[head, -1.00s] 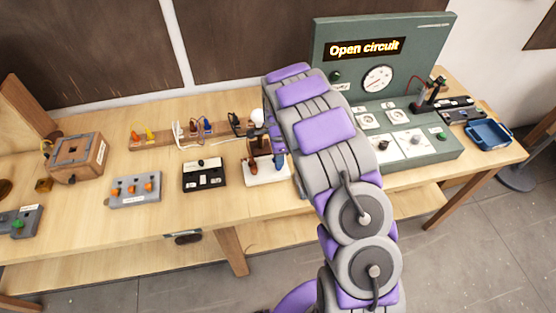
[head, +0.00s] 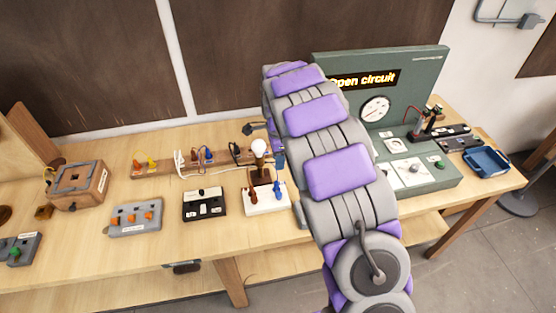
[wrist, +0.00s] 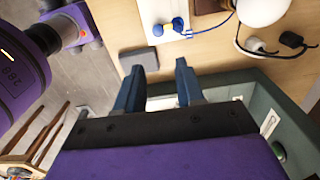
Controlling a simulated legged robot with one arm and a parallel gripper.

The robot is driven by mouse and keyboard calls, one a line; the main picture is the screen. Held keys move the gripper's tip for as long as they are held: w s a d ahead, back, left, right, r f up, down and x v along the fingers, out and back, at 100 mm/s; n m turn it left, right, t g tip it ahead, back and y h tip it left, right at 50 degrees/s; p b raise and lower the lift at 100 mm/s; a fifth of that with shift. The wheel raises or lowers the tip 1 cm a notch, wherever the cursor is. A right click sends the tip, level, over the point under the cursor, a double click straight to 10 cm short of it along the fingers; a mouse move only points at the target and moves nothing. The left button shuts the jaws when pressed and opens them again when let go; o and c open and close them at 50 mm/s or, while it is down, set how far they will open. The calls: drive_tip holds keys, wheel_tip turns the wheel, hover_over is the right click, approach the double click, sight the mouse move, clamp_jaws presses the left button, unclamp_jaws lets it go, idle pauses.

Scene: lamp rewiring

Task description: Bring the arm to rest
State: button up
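My purple and grey arm (head: 335,165) reaches over the workbench in the head view, bent and raised above the board with the lamp. My gripper (wrist: 160,78) shows in the wrist view with its two dark blue fingers apart and nothing between them. In the head view the gripper is mostly hidden behind my arm. The bulb also shows at the top of the wrist view (wrist: 262,10).
The green test panel (head: 418,110), partly covered by my arm, reads "Open circuit". A blue tray (head: 487,162) lies at the bench's right end. A black switch block (head: 204,205), a grey block (head: 135,217) and a wooden box (head: 78,186) stand to the left.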

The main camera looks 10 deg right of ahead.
idle(0.3)
drive_tip(key=s+d+r+n+b, duration=0.1)
drive_tip(key=s+r+n, duration=0.3)
drive_tip(key=s, duration=0.6)
drive_tip(key=s+d+r+n+b, duration=0.15)
drive_tip(key=s+r+n, duration=0.25)
drive_tip(key=s, duration=0.6)
drive_tip(key=s+a+f+n+g+b, duration=0.1)
drive_tip(key=s+n, duration=0.4)
drive_tip(key=s, duration=0.6)
drive_tip(key=s+a+f+n+b, duration=0.1)
drive_tip(key=s+n, duration=0.4)
drive_tip(key=s, duration=0.7)
drive_tip(key=shift+a+g, duration=0.25)
drive_tip(key=shift+g, duration=0.15)
drive_tip(key=shift+s, duration=0.1)
